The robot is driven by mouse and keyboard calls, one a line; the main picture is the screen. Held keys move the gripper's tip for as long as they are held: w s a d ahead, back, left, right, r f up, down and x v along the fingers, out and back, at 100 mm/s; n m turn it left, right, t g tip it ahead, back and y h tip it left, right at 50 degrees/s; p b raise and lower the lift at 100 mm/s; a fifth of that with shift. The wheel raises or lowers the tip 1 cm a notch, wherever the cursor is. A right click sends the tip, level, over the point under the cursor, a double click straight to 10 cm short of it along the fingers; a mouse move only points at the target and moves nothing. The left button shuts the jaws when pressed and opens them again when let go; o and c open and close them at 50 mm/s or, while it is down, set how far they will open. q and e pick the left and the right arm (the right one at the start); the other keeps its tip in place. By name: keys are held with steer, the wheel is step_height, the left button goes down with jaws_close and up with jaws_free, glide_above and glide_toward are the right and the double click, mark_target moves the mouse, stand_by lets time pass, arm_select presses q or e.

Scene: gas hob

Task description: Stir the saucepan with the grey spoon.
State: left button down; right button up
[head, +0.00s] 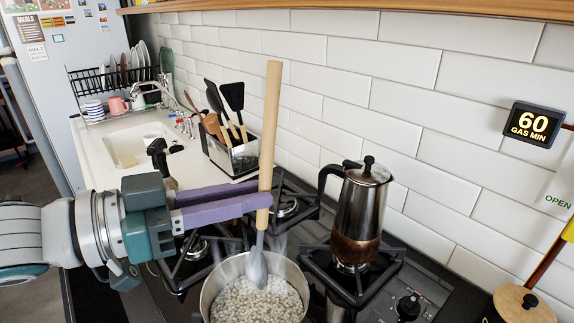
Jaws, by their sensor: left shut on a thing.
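The saucepan (207,298) stands on the hob at the bottom centre, filled with pale, bead-like contents (258,302). The grey spoon has a long wooden handle (271,120) and a grey head (257,266). It is nearly upright, with its head down inside the saucepan, at the contents near the back side. My left gripper (262,205) comes in from the left with purple fingers and is shut on the wooden handle, above the saucepan. My right gripper is not in view.
A steel moka pot (361,205) stands on the burner just right of the saucepan. A utensil holder (232,155), a sink (140,145) and a dish rack (112,80) lie behind to the left. A tiled wall closes the back. A round wooden lid (524,303) is at lower right.

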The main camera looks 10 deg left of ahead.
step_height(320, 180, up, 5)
steer(key=p, duration=0.5)
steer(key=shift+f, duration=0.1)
stand_by(0.5)
